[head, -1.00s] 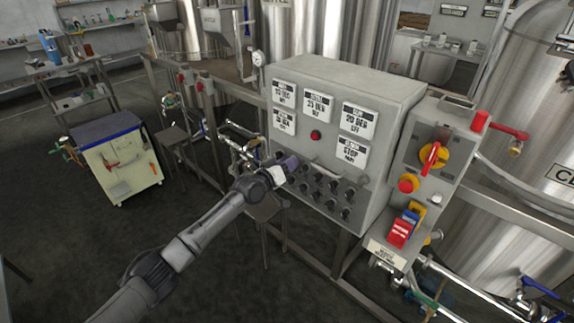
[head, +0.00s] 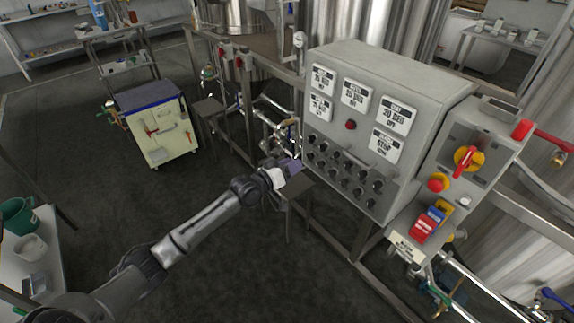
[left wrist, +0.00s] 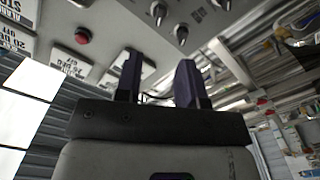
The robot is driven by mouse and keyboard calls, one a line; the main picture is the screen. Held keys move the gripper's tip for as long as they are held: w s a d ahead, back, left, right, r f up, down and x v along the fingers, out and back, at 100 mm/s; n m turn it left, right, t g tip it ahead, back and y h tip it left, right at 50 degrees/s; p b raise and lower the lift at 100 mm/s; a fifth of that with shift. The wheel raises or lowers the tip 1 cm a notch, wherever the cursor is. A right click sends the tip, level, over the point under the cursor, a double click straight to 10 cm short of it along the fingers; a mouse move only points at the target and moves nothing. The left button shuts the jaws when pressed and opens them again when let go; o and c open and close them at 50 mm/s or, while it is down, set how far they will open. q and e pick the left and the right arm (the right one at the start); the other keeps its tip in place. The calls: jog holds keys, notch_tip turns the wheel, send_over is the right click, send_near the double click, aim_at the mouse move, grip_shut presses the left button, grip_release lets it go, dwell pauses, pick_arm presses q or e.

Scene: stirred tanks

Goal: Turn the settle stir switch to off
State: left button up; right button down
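The grey control box (head: 420,85) shows in the head view with rows of small dark knobs (head: 341,168) low on its front. White label plates (head: 355,95) with dark text sit above them; I cannot tell which knob is the settle stir switch. My left gripper (head: 291,166) is to the lower left of the knobs, apart from the panel. In the left wrist view its two dark fingers (left wrist: 158,80) stand apart with nothing between them. Several knobs (left wrist: 182,33) and a red lamp (left wrist: 83,36) show beyond the fingers. My right gripper is not in view.
A side panel carries a red rotary handle on a yellow disc (head: 466,160) and a red button (head: 438,183). A metal frame post (head: 364,238) stands below the box. A small stool (head: 210,108) and a tool cart (head: 152,120) stand left. Floor in front is clear.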

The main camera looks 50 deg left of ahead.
pick_arm(q)
jog(key=shift+s+a, duration=0.1)
jog(key=shift+s, duration=0.7)
